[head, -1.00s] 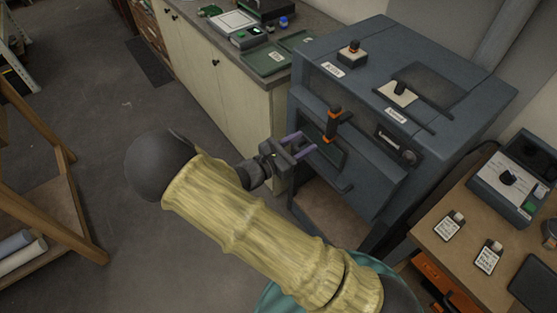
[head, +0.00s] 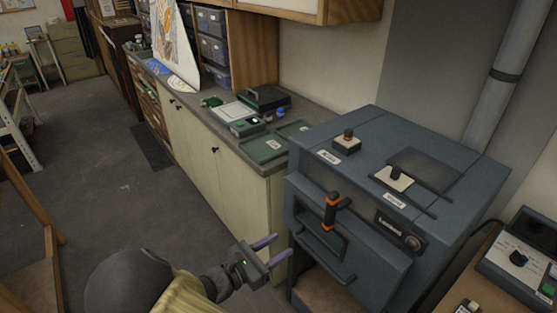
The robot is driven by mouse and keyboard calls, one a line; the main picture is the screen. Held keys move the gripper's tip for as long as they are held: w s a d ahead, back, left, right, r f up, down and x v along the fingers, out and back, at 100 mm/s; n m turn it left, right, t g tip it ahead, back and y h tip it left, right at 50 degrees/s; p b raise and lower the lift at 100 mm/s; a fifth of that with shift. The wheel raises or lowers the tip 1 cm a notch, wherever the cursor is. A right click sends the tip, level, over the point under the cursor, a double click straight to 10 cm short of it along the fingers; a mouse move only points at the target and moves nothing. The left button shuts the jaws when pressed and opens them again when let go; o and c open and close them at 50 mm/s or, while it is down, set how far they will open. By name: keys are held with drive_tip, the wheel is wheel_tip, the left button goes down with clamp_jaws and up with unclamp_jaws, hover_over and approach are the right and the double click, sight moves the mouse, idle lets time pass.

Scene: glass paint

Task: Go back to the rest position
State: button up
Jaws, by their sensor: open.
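My gripper (head: 273,250) is at the lower middle of the head view, with its two purple fingers apart and nothing between them. It is in front of and to the left of the blue-grey kiln (head: 345,262), clear of the orange-banded door handle (head: 331,210). The kiln door looks shut. My arm, in a yellow sleeve, is mostly cut off by the bottom edge.
A long counter (head: 222,152) with pale cabinets runs back on the left of the kiln and holds a green tray (head: 264,147) and a scale (head: 247,125). A control box (head: 521,258) stands at the right. The grey floor (head: 120,205) is open on the left.

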drive_tip(key=s+d+f+m+g+y, duration=0.2)
drive_tip(key=s+d+m+g+y, duration=0.4)
drive_tip(key=d+m+g, duration=0.6)
drive_tip(key=s+d+r+m+t+y, duration=0.3)
drive_tip(key=d+r+m+y, duration=0.2)
drive_tip(key=m, duration=0.8)
drive_tip(key=shift+r+m+t+y, duration=0.35)
drive_tip(key=shift+r+y, duration=0.45)
drive_tip(key=shift+y, duration=0.8)
